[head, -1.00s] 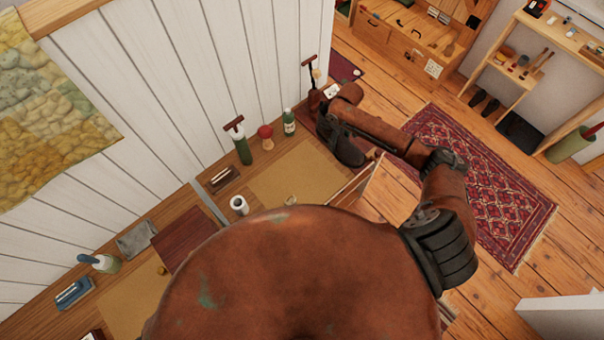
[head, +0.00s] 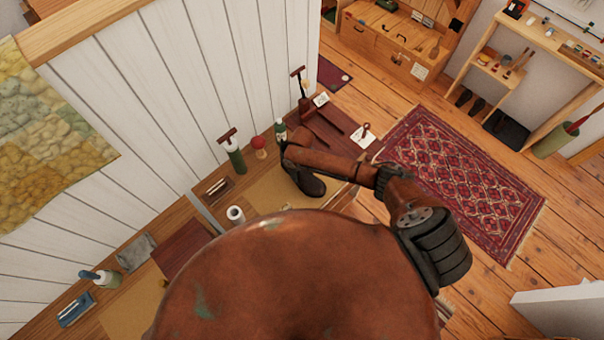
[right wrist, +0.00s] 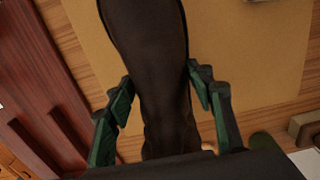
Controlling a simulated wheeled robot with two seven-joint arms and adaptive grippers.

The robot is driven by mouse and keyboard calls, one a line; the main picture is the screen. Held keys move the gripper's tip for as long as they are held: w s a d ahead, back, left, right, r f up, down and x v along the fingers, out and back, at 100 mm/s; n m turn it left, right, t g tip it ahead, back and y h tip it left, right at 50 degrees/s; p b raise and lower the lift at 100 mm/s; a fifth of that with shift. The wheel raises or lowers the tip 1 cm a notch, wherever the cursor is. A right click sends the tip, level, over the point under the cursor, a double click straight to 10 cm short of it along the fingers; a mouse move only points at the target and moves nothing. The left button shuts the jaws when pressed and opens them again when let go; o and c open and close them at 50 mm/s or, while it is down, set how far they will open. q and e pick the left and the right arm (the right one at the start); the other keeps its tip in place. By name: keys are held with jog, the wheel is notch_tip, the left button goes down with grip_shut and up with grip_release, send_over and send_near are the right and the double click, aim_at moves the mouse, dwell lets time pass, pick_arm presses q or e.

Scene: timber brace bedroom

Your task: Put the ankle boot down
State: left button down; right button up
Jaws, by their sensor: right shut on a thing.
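The dark ankle boot (head: 308,186) is over the tan mat (head: 262,196) on the wooden bench, below the end of my right arm. My right gripper (head: 291,160) is shut on the boot's upper part. In the right wrist view its green fingers (right wrist: 163,98) press on both sides of the dark boot (right wrist: 155,60), with the tan mat (right wrist: 235,60) behind. I cannot tell whether the sole touches the mat. My left gripper is not in view.
A green bottle (head: 280,131), a red-topped item (head: 258,143) and a green cylinder with a T-handle (head: 235,158) stand along the wall. A white roll (head: 235,214) stands at the mat's left. A reddish-brown wooden tray (head: 322,128) lies beyond my arm.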

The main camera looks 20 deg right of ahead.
jog(key=shift+w+d+f, duration=0.1)
jog(key=shift+f, duration=0.8)
jog(key=o, duration=1.7)
jog(key=shift+c, duration=0.2)
notch_tip(320, 180, up, 12)
jog(key=shift+b, duration=0.3)
